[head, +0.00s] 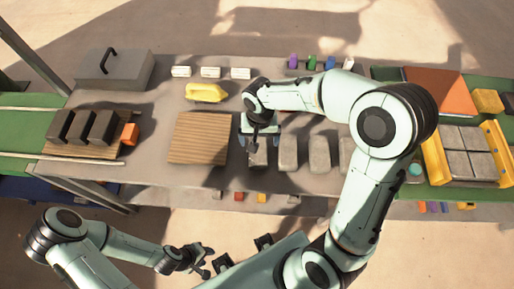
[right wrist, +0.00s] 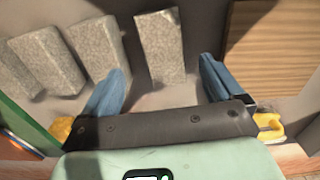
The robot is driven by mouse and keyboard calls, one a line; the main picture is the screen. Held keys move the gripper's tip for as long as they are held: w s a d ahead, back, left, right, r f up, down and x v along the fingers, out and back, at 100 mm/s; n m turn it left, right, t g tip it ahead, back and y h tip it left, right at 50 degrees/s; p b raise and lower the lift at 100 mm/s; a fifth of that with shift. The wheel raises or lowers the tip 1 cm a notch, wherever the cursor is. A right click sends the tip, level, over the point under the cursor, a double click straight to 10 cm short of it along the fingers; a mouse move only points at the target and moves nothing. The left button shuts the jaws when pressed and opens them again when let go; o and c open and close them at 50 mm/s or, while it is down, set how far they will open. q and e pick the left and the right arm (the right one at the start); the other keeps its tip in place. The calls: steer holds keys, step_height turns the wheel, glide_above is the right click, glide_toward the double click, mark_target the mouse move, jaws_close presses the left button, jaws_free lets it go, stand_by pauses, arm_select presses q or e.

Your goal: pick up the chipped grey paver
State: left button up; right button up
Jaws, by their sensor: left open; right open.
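Several grey pavers stand in a row on the table. The leftmost paver (head: 258,159) in the head view is partly covered by my right gripper (head: 260,141), which is open above its far end. In the right wrist view a speckled grey paver (right wrist: 160,47) lies ahead of the open blue fingers (right wrist: 160,85), in line with the gap between them and apart from both. Other pavers (right wrist: 98,47) lie to its left there. My left gripper (head: 199,262) is open and empty, low in front of the table.
A slatted wooden board (head: 199,138) lies left of the pavers. A yellow tool (head: 206,92) and white blocks (head: 240,73) lie behind. Dark blocks (head: 102,128) stand at left; a yellow-sided press (head: 433,160) with pavers stands at right. My right arm hides part of the table.

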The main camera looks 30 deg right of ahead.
step_height(320, 180, down, 3)
steer(key=shift+r, duration=0.1)
steer(key=f, duration=0.3)
steer(key=w+f, duration=0.1)
steer(key=f, duration=0.1)
steer(key=shift+f, duration=0.4)
steer(key=shift+r, duration=0.1)
jaws_close()
